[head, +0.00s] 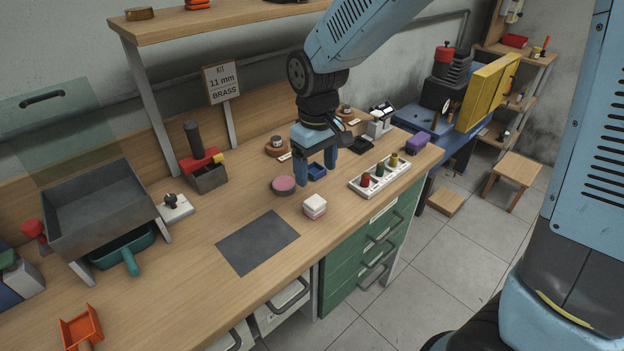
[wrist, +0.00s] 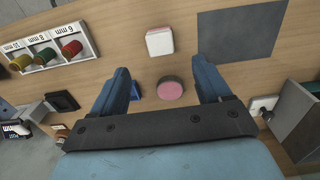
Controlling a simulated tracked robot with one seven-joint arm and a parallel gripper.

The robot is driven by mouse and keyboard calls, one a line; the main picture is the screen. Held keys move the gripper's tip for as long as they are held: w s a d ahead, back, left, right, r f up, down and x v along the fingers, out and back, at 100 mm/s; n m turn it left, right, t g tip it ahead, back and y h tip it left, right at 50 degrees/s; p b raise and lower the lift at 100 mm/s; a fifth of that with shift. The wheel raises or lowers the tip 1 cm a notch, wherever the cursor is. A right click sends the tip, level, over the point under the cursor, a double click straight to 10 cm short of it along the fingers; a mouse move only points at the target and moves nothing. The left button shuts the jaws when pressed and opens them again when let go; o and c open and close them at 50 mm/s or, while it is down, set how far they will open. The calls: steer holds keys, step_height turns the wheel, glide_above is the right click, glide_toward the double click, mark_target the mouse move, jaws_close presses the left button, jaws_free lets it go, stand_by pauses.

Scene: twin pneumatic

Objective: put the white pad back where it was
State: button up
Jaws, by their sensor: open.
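The white pad (head: 315,203) is a small block, white on top with a pink lower layer, lying on the wooden bench near its front edge. In the wrist view the white pad (wrist: 160,40) lies ahead of my fingertips, to the left of the dark grey mat. My gripper (head: 317,165) is open and empty above the bench, behind the pad; its two blue fingers also show in the wrist view (wrist: 163,80). A round pink-topped disc (head: 284,185) sits on the bench behind and left of the pad, and appears between my fingers in the wrist view (wrist: 169,89).
A blue tray (head: 317,170) is under my gripper, partly hidden. A white rack (head: 380,178) with coloured plugs stands right of the pad. The dark grey mat (head: 257,242) lies bare to the left. A metal hopper (head: 100,208) stands further left.

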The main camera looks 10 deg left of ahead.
steer(key=shift+r, duration=0.45)
steer(key=s+d+r+m+t, duration=0.1)
steer(key=d+r+m, duration=0.1)
steer(key=d+r, duration=0.35)
steer(key=s+d+r+m+t, duration=0.1)
steer(key=d+r+m, duration=0.15)
steer(key=d, duration=0.65)
steer(key=s+d+r+m+t, duration=0.1)
steer(key=d+r+m+t, duration=0.1)
steer(key=d+r, duration=0.45)
steer(key=s+d+r+m+t, duration=0.1)
steer(key=s+d+m, duration=0.2)
steer(key=s+d, duration=0.4)
steer(key=shift+s+d+r+t, duration=0.2)
steer(key=shift+s+d+t, duration=0.15)
steer(key=shift+d, duration=0.4)
